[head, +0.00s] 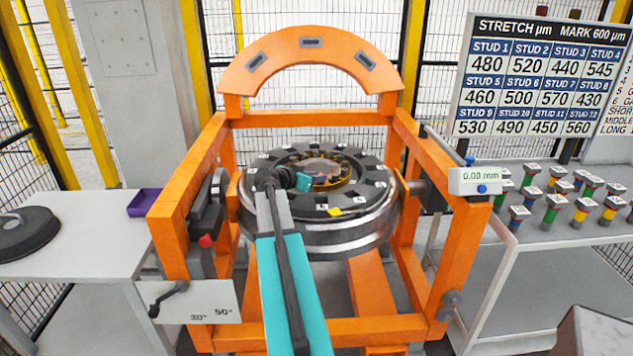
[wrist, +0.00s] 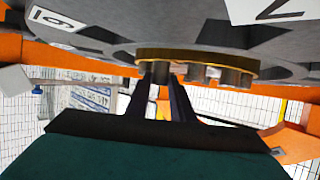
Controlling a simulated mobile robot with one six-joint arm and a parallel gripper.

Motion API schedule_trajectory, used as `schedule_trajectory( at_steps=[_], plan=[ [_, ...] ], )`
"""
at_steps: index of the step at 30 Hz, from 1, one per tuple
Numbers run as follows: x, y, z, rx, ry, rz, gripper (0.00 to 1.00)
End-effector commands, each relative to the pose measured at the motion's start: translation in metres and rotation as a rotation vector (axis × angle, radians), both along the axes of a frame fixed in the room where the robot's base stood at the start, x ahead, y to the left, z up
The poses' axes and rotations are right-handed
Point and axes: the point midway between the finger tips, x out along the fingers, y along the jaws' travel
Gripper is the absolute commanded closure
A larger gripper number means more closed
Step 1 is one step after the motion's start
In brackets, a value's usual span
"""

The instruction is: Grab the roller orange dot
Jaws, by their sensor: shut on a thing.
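A wheel (head: 350,236) lies flat in an orange gantry (head: 249,118), with numbered positions around its upper face. A brass-coloured ring (head: 345,181) sits at its centre. In the wrist view the ring (wrist: 215,57) has several short dark rollers (wrist: 197,73) standing out of it. My gripper (wrist: 161,80) is at the ring with its two dark fingers on either side of one roller, shut on it. I cannot make out an orange dot on that roller. In the head view my wrist hides most of the fingers.
A white display reading 0,00 mm (head: 475,181) is on the right gantry post. A table at right holds several colour-banded studs (head: 551,207). A stud chart (head: 543,80) stands behind. At left, a purple tray (head: 144,201) and a dark disc (head: 25,232) rest on a table.

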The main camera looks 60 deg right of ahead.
Motion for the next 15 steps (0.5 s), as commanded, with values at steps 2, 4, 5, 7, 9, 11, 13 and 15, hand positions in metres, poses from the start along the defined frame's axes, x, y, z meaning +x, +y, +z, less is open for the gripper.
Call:
schedule_trajectory(
  at_steps=[2, 4, 5, 7, 9, 11, 13, 15],
  plan=[
    [0.001, 0.000, 0.008, -0.003, -0.001, 0.001, 1.00],
    [0.001, 0.000, 0.015, -0.002, -0.002, 0.001, 1.00],
    [0.001, 0.000, 0.019, -0.002, -0.003, 0.001, 1.00],
    [0.001, 0.000, 0.027, -0.003, -0.002, 0.001, 1.00],
    [0.001, 0.000, 0.036, -0.003, -0.002, 0.001, 1.00],
    [0.001, 0.000, 0.044, -0.002, -0.002, 0.001, 1.00],
    [0.001, 0.000, 0.053, -0.002, -0.003, 0.001, 1.00],
    [0.001, 0.000, 0.061, -0.002, -0.002, 0.001, 1.00]
  ],
)
